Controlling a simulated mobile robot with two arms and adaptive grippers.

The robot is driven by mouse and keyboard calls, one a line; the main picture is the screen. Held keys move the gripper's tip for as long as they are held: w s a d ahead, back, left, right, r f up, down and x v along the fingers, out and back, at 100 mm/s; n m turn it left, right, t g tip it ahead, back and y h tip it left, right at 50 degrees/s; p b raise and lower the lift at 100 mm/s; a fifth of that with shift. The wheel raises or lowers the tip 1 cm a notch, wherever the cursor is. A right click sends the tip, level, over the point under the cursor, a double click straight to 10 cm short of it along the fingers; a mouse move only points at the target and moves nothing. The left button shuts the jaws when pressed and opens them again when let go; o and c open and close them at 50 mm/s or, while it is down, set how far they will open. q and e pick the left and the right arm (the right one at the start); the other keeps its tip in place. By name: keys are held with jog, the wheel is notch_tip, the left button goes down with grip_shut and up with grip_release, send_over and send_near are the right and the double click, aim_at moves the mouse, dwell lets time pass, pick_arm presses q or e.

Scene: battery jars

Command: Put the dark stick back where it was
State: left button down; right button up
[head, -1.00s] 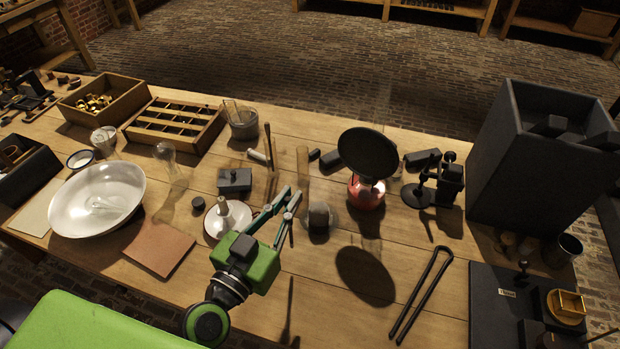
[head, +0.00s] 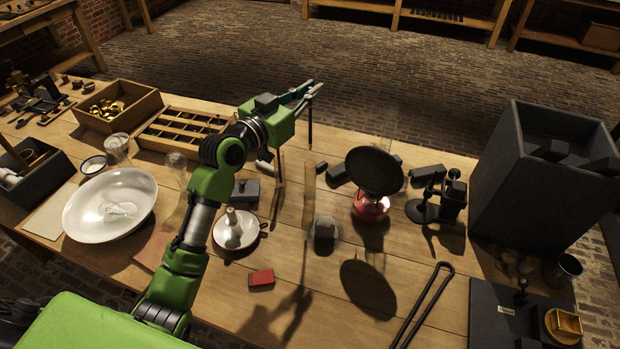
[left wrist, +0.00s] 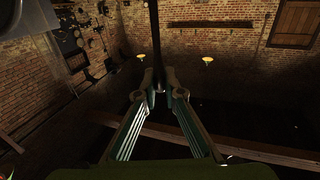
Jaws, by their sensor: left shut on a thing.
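My left gripper (head: 312,88) is shut on a dark stick (head: 310,122), raised over the far part of the workbench. The stick hangs roughly upright below the fingertips in the head view. In the left wrist view the same dark stick (left wrist: 154,38) runs up from between the fingertips (left wrist: 158,88). A second thin dark upright stick (head: 279,166) shows on the bench, left of and nearer than the held one. The place the held stick came from cannot be told. My right gripper is not in view.
A divided wooden tray (head: 184,128) and a white bowl (head: 83,212) are at the left. A clear tube (head: 309,195), a black disc on a red base (head: 374,172) and a tall dark box (head: 500,165) stand rightward. A red block (head: 261,278) lies in front.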

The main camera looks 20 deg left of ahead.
pick_arm(q)
notch_tip(320, 180, down, 13)
jog(key=shift+r+b, duration=0.2)
jog(key=shift+b, duration=0.6)
jog(key=shift+f+b, duration=1)
jog(key=shift+f, duration=1.35)
jog(key=shift+f, duration=0.1)
jog(key=c, duration=2.2)
grip_release()
jog(key=shift+o, duration=0.2)
jog(key=shift+s, duration=0.15)
jog(key=b, duration=0.3)
send_near(310, 149)
jog(key=shift+s, duration=0.9)
jog(key=shift+a+f, duration=0.1)
jog(key=shift+a, duration=0.3)
